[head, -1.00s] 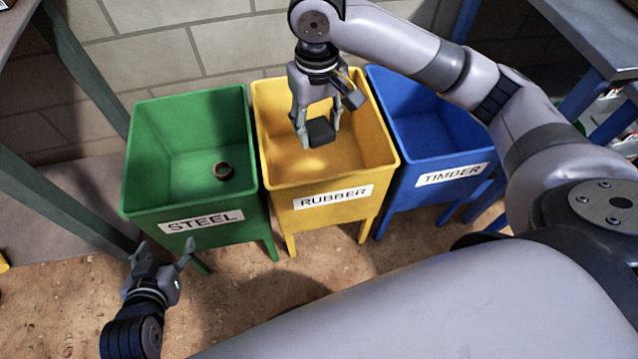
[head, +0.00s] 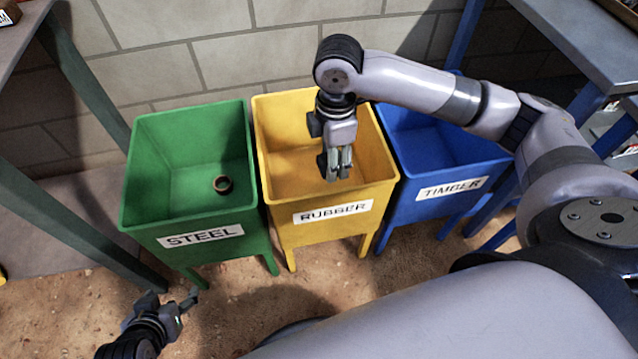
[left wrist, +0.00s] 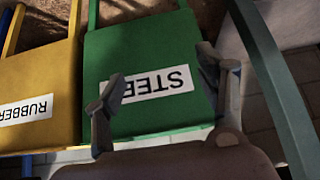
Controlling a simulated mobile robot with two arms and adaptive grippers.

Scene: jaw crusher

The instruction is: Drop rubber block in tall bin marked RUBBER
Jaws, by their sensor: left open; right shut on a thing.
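The tall yellow bin (head: 310,236) carries a RUBBER label on its front and stands between the green and blue bins. Its front also shows in the left wrist view (left wrist: 45,75). My right gripper (head: 338,165) points down over the yellow bin's open top and is shut on the rubber block (head: 322,163), a small dark piece. The fingers mostly hide the block. My left gripper (head: 173,302) is low in front of the green bin, open and empty. In the left wrist view its spread fingers (left wrist: 160,92) frame the STEEL label.
The blue TIMBER bin (head: 437,211) stands to the right. A table (head: 590,50) is at the upper right, a green frame leg (head: 85,75) at left. A block wall is close behind.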

